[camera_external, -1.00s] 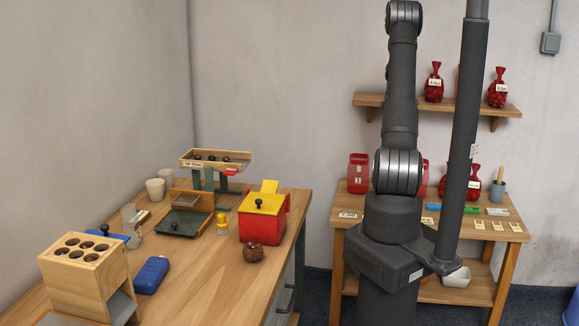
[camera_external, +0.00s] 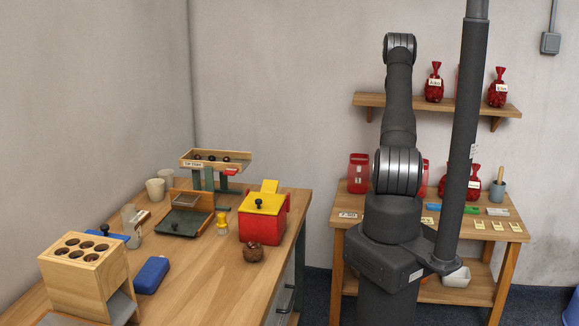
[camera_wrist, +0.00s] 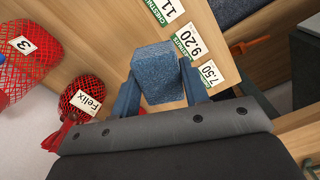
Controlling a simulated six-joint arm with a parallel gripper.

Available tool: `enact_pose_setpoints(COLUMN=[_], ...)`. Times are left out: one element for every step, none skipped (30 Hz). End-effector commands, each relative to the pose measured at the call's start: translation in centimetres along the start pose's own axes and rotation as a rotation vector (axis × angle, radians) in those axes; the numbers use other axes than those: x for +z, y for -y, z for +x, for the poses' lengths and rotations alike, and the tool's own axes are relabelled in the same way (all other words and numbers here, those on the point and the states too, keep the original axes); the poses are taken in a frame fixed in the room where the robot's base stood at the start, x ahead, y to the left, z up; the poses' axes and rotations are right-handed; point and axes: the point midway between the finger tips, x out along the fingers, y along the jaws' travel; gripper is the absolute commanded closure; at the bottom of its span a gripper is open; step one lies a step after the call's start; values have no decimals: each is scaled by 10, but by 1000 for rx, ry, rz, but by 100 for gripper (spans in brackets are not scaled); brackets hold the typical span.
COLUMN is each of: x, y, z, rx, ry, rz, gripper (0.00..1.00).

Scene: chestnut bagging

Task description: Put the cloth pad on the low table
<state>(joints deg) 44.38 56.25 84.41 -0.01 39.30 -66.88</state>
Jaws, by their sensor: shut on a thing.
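The cloth pad (camera_wrist: 158,84) is a blue, textured, block-like piece in the wrist view. My gripper (camera_wrist: 160,72) is shut on it, with one dark blue finger on each side. The pad is over a light wooden surface with price cards; I cannot tell whether it touches that surface. In the external view my gripper and the held pad are hidden. A low wooden table (camera_external: 512,237) stands behind my arm at the right of the external view. Which wooden surface the wrist view shows is not certain.
Price cards (camera_wrist: 188,41) and red net bags, one tagged Felix (camera_wrist: 86,98), are close to the pad. On the low table are red containers (camera_external: 358,172), a grey cup (camera_external: 497,192) and small cards. The left workbench (camera_external: 200,290) carries a wooden block with holes and a red box.

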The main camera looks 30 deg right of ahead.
Motion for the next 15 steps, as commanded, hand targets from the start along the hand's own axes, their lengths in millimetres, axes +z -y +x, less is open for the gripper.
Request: enact_pose_setpoints(x=[-3, -5, -10, -15, -21, -30, -36, -44, -53, -60, -67, -76, -82, -88, -95], y=[0, 0, 1, 1, 2, 3, 3, 4, 4, 4, 5, 6, 6, 6, 7], z=[1, 3, 6, 9, 13, 18, 22, 26, 32, 36, 40, 46, 49, 53, 57], rx=[0, 0, -1, -1, -2, -2, -2, -2, -2, -2, -2, -2, -1, -1, -1], ry=[0, 0, 0, 1, 1, 1, 1, 1, 1, 1, 1, 1, 1, 1, 1], rz=[-1, -1, -2, -3, -5, -5, -5, -6, -5, -6, -5, -5, -5, -4, -3], gripper=[81, 81, 81, 81, 81, 81, 81, 81, 81, 81, 81, 81, 81, 81, 81])
